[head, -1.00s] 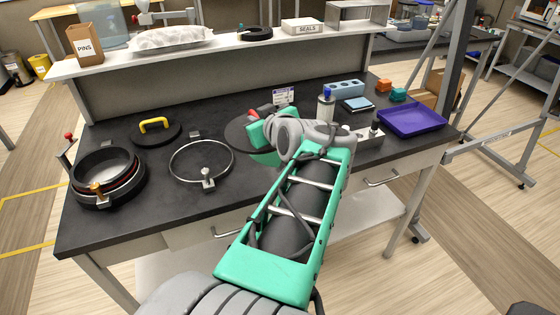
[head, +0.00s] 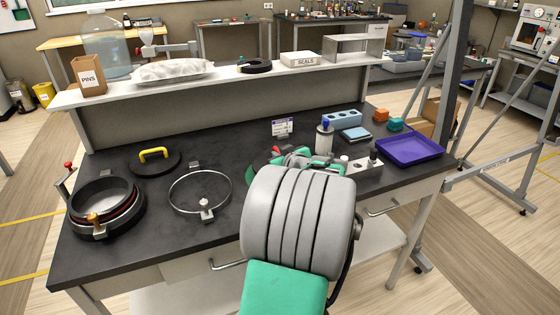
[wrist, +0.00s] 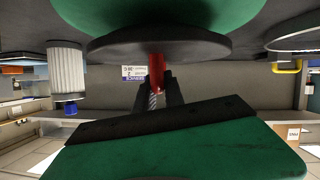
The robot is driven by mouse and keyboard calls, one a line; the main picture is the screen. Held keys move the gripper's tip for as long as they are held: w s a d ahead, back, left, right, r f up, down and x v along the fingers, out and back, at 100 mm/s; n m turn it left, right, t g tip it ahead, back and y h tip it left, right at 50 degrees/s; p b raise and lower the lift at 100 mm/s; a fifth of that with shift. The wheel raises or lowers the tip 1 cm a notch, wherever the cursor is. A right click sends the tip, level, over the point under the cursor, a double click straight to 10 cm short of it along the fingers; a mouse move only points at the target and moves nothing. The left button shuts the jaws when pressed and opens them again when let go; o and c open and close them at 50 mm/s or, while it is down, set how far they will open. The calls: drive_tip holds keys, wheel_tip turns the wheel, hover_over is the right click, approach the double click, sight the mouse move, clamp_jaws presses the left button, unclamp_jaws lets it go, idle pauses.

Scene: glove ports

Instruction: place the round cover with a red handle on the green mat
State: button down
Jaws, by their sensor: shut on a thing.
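The round cover (wrist: 160,47) is a dark disc with a red handle (wrist: 157,72), seen close in the upside-down wrist view. My gripper (wrist: 160,90) is shut on the red handle. The green mat (wrist: 160,14) shows at the top of the wrist view, partly behind the disc. The disc overlaps the mat in that view; I cannot tell whether they touch. In the head view a bit of red handle (head: 276,149) and a green sliver of the mat (head: 251,173) show beside my arm. My arm hides most of the cover and mat there.
A metal ring clamp (head: 200,193) and a black cover with a yellow handle (head: 155,160) lie to the left, beyond them a round port (head: 104,203). A blue-capped bottle (head: 325,140), a grey block (head: 362,168) and a purple tray (head: 409,150) stand to the right.

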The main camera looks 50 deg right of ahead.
drive_tip(key=shift+f, duration=1.3)
drive_tip(key=c, duration=1.4)
unclamp_jaws()
drive_tip(key=shift+c, duration=0.2)
drive_tip(key=shift+r, duration=0.25)
drive_tip(key=b+v, duration=0.1)
drive_tip(key=v, duration=1.1)
